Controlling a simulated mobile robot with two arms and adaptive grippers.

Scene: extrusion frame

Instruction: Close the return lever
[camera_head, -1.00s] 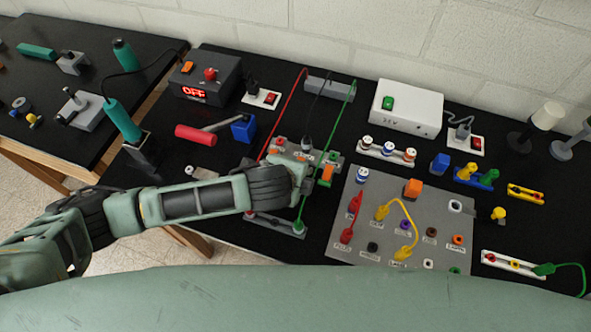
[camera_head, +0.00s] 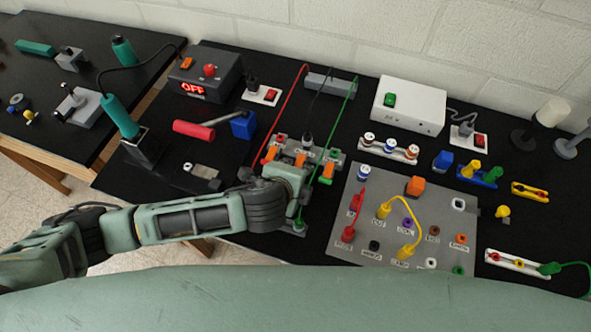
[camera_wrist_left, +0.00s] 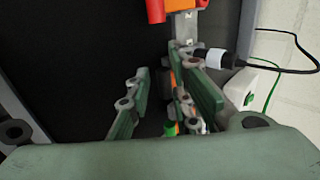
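A grey terminal block (camera_head: 333,156) with orange levers stands in the middle of the bench, with red, black and green cables running into it. A left lever (camera_head: 271,153), a middle lever (camera_head: 301,159) and a right lever (camera_head: 327,171) show; I cannot read which is the return lever. My left gripper (camera_head: 292,171) is just in front of the block, at the middle lever. In the left wrist view its green fingers (camera_wrist_left: 166,95) stand apart, with an orange lever (camera_wrist_left: 173,75) seen between them; contact cannot be told. My right gripper is not in view.
A grey panel (camera_head: 337,231) with coloured sockets and leads lies right of the gripper. Cables run behind the block.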

